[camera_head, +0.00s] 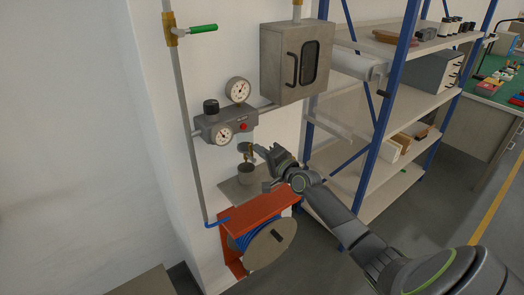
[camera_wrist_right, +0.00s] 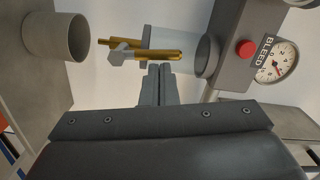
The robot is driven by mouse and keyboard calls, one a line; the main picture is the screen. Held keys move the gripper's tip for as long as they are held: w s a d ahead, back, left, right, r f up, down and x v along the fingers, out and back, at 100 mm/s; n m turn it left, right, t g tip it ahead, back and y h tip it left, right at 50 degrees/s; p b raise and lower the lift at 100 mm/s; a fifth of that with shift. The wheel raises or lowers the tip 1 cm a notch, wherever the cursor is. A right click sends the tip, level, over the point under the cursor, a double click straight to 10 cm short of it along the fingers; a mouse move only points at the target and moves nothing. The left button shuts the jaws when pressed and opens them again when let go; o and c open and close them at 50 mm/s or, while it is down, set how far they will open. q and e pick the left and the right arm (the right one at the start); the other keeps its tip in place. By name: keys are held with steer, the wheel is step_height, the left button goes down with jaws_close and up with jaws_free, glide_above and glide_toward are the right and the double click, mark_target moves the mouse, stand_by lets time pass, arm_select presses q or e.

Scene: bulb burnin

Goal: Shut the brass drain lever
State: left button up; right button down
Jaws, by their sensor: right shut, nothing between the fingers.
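The brass drain lever (camera_wrist_right: 158,54) shows in the wrist view as a brass bar alongside a second brass piece with a grey fitting, below the clear bowl (camera_wrist_right: 193,57) of the grey unit. That view is rolled, so the bar lies sideways. My right gripper (camera_wrist_right: 158,76) is shut and empty, its fingertips close beside the bar; I cannot tell whether they touch it. In the head view the right gripper (camera_head: 271,156) is just right of the small brass drain (camera_head: 250,152). The left gripper is out of view.
A grey cup (camera_head: 246,172) stands on a small shelf below the drain. It also shows in the wrist view (camera_wrist_right: 56,37). The gauge unit (camera_head: 212,122) is above, a grey cabinet (camera_head: 297,60) upper right, and an orange hose reel bracket (camera_head: 228,226) below. Blue-framed shelving (camera_head: 386,120) stands right.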

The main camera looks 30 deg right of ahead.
steer(key=a+n, duration=0.1)
steer(key=n, duration=0.1)
steer(key=a+n, duration=0.1)
steer(key=n, duration=0.1)
steer(key=a+n, duration=0.1)
steer(key=n, duration=0.1)
steer(key=shift+s+f+n, duration=0.1)
steer(key=shift+f+n, duration=0.1)
steer(key=shift+n, duration=0.2)
steer(key=n+b, duration=0.1)
steer(key=n, duration=0.1)
steer(key=a+f+n+b, duration=0.1)
steer(key=n, duration=0.1)
steer(key=a+f+n+h+b, duration=0.1)
steer(key=n, duration=0.2)
steer(key=shift+a+f, duration=0.1)
steer(key=shift+a, duration=0.1)
steer(key=shift+f, duration=0.1)
stand_by(0.3)
